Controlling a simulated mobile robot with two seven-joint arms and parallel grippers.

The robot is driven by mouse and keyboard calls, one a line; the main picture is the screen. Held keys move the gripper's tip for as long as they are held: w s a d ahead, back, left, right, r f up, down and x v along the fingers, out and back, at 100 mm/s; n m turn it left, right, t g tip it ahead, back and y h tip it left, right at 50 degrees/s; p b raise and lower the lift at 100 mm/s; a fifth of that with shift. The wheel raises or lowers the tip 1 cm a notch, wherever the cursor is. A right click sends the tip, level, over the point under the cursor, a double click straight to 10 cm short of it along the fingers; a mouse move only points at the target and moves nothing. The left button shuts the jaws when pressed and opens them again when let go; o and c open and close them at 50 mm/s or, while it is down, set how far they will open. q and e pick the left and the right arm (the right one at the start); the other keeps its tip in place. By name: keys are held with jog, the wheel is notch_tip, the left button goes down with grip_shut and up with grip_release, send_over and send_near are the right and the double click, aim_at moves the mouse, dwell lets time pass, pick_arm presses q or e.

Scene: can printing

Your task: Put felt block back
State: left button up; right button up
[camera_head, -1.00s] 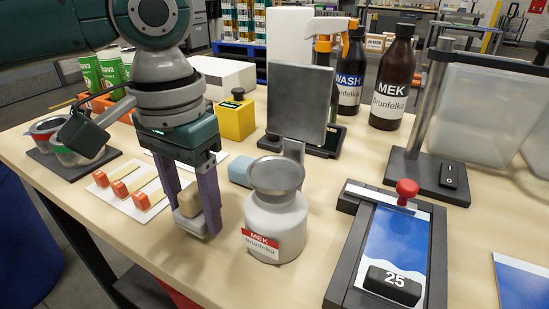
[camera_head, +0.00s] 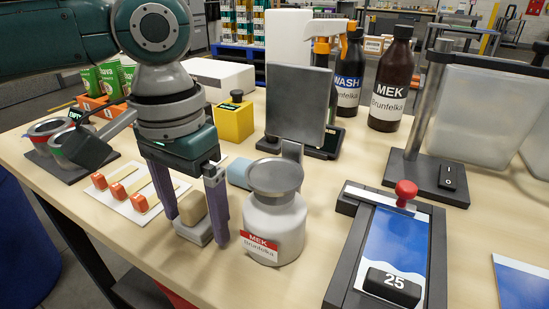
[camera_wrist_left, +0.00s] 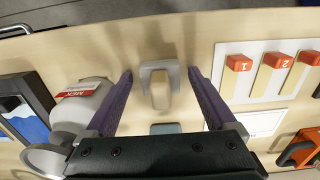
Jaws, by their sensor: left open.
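The felt block (camera_head: 193,207), a beige rounded block, sits on a small grey base (camera_head: 188,232) on the table, left of the white MEK dispenser. It also shows in the left wrist view (camera_wrist_left: 160,94), with the grey base (camera_wrist_left: 148,69) around its far end. My left gripper (camera_head: 195,229) points down with its two purple fingers on either side of the block. It is open. In the left wrist view the gripper (camera_wrist_left: 160,75) shows clear gaps between both fingers and the block. My right gripper is not in view.
The white MEK dispenser (camera_head: 275,222) stands close to the right finger. A white card with orange-ended spatulas (camera_head: 125,205) lies to the left. A blue block (camera_head: 239,173) lies behind. The printing plate holder (camera_head: 398,235) is at the right. Table in front is clear.

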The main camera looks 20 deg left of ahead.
aim_at(192, 200)
pick_arm(q)
notch_tip(192, 200, up, 12)
jog(key=shift+f+p, duration=0.2)
jog(key=shift+p, duration=0.9)
jog(key=shift+d+r, duration=0.1)
jog(key=shift+d, duration=0.1)
jog(key=s+d+f+m, duration=0.1)
jog(key=d+f, duration=0.1)
jog(key=s+d+f+m+h, duration=0.1)
jog(key=d+f, duration=0.1)
jog(key=d, duration=0.1)
jog(key=s+d+f+t, duration=0.1)
jog(key=s+d+f, duration=0.1)
jog(key=f, duration=0.1)
jog(key=shift+d+m+h, duration=0.25)
jog(key=shift+m+h, duration=0.15)
jog(key=shift+t+h, duration=0.6)
jog(key=shift+t, duration=0.1)
jog(key=s+d+f, duration=0.2)
jog(key=s, duration=0.1)
jog(key=shift+s+d+f, duration=0.2)
jog(key=shift+d+f, duration=0.1)
jog(key=shift+d, duration=0.05)
jog(key=s+a+f+n+t+y, duration=0.1)
jog(key=s+a+f+y, duration=0.1)
jog(key=s+a, duration=0.5)
jog(key=shift+s+a+f+n+y, duration=0.25)
jog(key=shift+s+n+y, duration=0.15)
jog(key=shift+s, duration=0.3)
jog(key=shift+r, duration=0.1)
